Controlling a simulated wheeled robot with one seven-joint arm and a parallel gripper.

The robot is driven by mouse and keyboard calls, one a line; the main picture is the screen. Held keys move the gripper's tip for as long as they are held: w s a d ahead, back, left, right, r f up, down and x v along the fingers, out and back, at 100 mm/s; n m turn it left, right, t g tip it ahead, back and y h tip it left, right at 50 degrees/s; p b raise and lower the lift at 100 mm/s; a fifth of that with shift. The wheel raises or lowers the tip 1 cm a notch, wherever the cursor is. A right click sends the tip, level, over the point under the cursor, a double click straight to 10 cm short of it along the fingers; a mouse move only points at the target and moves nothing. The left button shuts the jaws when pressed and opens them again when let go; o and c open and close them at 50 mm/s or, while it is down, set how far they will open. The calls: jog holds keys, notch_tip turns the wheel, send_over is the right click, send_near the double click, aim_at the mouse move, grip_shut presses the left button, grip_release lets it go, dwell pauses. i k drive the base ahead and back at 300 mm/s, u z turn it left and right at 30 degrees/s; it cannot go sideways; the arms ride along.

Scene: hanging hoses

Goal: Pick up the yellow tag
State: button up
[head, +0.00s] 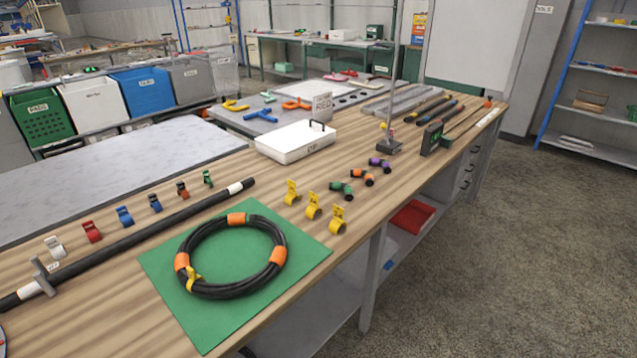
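A small yellow tag (193,279) sits on the lower left of a coiled black hose (236,290), against its inner side. The coil has several orange bands and lies flat on a green mat (222,322) on the wooden workbench. Three other yellow tag-like pieces stand in a slanting row right of the mat: one at the back (292,193), one in the middle (313,207) and one nearest the front edge (337,221). Each has a ring-like base and an upright flat part. My gripper is not in this view.
A long black hose (150,223) lies left of the mat, with a grey clamp-like piece (43,279) on it. Coloured clips, including a red one (92,232), line up behind it. Floor at right is clear.

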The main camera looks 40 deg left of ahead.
aim_at(292, 190)
jog(key=u, duration=0.3)
jog(key=i, duration=1)
jog(key=u, duration=1.15)
jog(key=i, duration=0.65)
jog(key=u, duration=0.45)
